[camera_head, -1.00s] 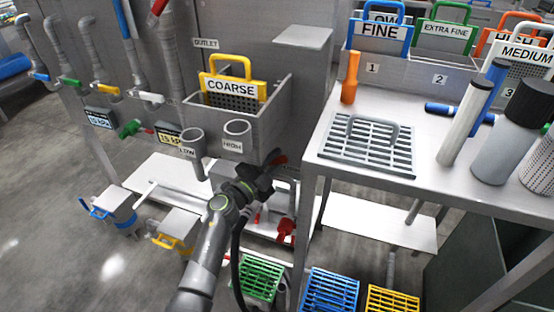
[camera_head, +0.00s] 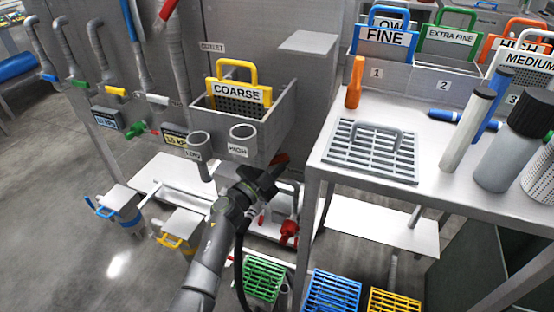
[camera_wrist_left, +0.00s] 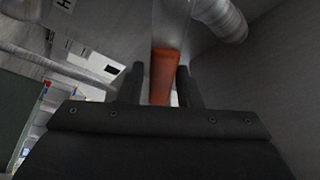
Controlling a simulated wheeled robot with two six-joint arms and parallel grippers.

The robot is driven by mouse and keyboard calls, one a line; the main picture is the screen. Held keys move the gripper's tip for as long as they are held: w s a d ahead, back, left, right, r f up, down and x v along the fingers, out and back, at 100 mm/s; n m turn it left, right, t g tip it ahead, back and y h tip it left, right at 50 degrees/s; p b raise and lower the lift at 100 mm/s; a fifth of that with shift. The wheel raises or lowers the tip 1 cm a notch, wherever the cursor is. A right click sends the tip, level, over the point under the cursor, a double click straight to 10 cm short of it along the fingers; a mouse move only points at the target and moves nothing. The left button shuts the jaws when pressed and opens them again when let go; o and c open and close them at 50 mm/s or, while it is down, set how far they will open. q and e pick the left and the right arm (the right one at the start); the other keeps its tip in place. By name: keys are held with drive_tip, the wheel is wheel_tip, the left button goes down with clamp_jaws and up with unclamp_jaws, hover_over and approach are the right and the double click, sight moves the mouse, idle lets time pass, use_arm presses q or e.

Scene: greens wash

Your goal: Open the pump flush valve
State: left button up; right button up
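A red handle (camera_head: 281,159) shows just beyond my left gripper (camera_head: 275,171), below the grey basin. In the left wrist view a red-orange handle (camera_wrist_left: 164,77) lies between the two dark fingers of the left gripper (camera_wrist_left: 160,85). The fingers are apart, with a gap at the handle's left side; I cannot tell if the right finger touches it. Another red valve part (camera_head: 289,229) sits on the pump assembly below. No label shows which red part is the pump flush valve. My right gripper is not in view.
The grey basin (camera_head: 270,130) holds the COARSE screen (camera_head: 238,92) above the gripper. A metal table (camera_head: 345,178) with a grate (camera_head: 372,150) stands close on the right. Green (camera_head: 264,278), blue (camera_head: 332,290) and yellow (camera_head: 393,301) crates sit below. Pipes with coloured valves line the left.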

use_arm(q)
drive_tip(key=shift+o, duration=0.9)
drive_tip(key=shift+s+a, duration=0.1)
drive_tip(key=p+v, duration=0.2)
drive_tip(key=v, duration=1.5)
drive_tip(key=shift+p, duration=0.35)
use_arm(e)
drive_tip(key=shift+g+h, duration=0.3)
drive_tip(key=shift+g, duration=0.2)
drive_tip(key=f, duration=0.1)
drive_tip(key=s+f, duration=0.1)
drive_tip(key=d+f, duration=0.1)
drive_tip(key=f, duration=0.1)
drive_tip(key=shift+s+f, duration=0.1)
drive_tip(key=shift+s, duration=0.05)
use_arm(q)
drive_tip(key=shift+s, duration=0.1)
